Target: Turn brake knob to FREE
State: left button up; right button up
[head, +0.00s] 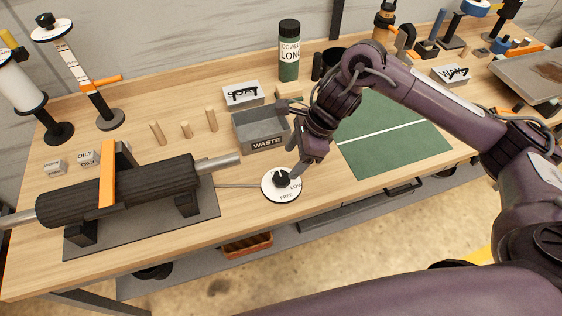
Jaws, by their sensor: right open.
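The brake knob (281,178) is black and sits on a round white dial (285,198) at the table's front edge, right of the dark roller (140,190). The dial reads FREE at its front and a partly covered word like LOW at its right. The knob's pointer direction is too small to tell. My right gripper (296,173) reaches down from the upper right, with its fingers open close beside the knob. I cannot tell whether they touch it. The gripper hides part of the dial's right side. My left gripper is not in view.
A grey WASTE bin (262,145) stands just behind the dial. A thin rod (240,186) runs from the roller's stand to the dial. A green mat (385,160) lies to the right under my right arm. Several wooden pegs (186,130) stand behind the roller.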

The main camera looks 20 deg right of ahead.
aim_at(282, 177)
jog(key=shift+n, duration=0.3)
jog(key=x, duration=0.3)
jog(key=p+x, duration=0.1)
jog(key=x, duration=0.1)
jog(key=shift+s+d+f, duration=0.1)
jog(key=shift+f, duration=0.4)
jog(key=shift+a+f+p, duration=0.2)
jog(key=shift+f+p, duration=0.15)
jog(key=shift+f, duration=0.2)
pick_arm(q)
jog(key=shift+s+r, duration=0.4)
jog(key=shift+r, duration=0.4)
pick_arm(e)
jog(key=shift+f, duration=0.1)
jog(key=c, duration=1)
